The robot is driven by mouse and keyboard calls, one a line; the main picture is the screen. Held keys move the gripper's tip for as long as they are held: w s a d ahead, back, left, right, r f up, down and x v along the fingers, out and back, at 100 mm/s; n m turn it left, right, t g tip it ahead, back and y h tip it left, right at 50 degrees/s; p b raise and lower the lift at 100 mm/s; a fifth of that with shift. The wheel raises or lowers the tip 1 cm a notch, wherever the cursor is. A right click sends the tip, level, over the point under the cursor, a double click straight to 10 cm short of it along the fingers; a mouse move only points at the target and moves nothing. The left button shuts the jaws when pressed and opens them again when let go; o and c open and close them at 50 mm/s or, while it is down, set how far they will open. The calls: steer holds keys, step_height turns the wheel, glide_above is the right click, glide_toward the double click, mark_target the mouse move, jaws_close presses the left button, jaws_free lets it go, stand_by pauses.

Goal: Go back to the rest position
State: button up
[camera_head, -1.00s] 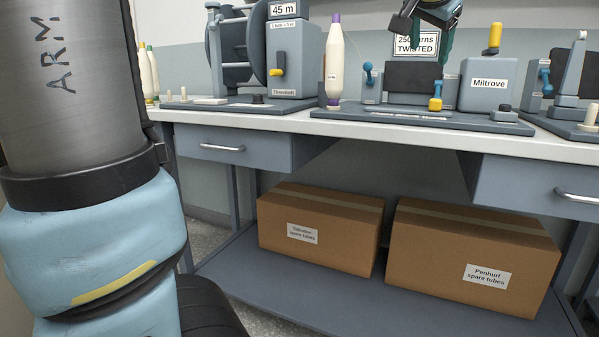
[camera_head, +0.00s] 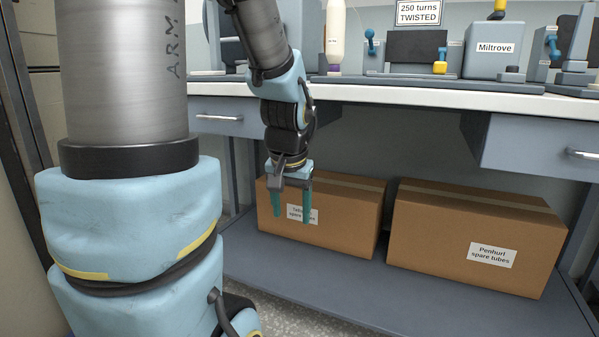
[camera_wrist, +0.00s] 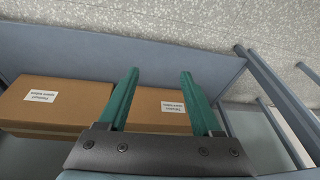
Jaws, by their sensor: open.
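My gripper (camera_head: 291,205) hangs pointing down in front of the bench, below the worktop edge, in the head view. Its two green fingers are apart with nothing between them. Behind it is the left cardboard box (camera_head: 345,215), whose label is partly hidden by the fingers. In the wrist view my gripper (camera_wrist: 158,85) shows its fingers spread, with the left box (camera_wrist: 160,100) beyond and between them.
The right box (camera_head: 480,235), labelled "Penhurl spare tubes", stands beside the left one on the lower shelf (camera_head: 330,290). Above are the white worktop (camera_head: 420,97), two drawers, a grey Miltrove machine (camera_head: 490,60) and a white bobbin (camera_head: 335,40). Speckled floor lies in front.

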steer(key=s+a+f+n+g+b, duration=0.2)
steer(key=s+a+f+n, duration=0.1)
steer(key=s+a+f, duration=0.4)
step_height(320, 180, up, 35)
steer(key=w+d+p, duration=0.1)
steer(key=d+p, duration=0.1)
steer(key=p, duration=3.3)
steer(key=shift+w+f, duration=0.2)
steer(key=shift+w, duration=0.05)
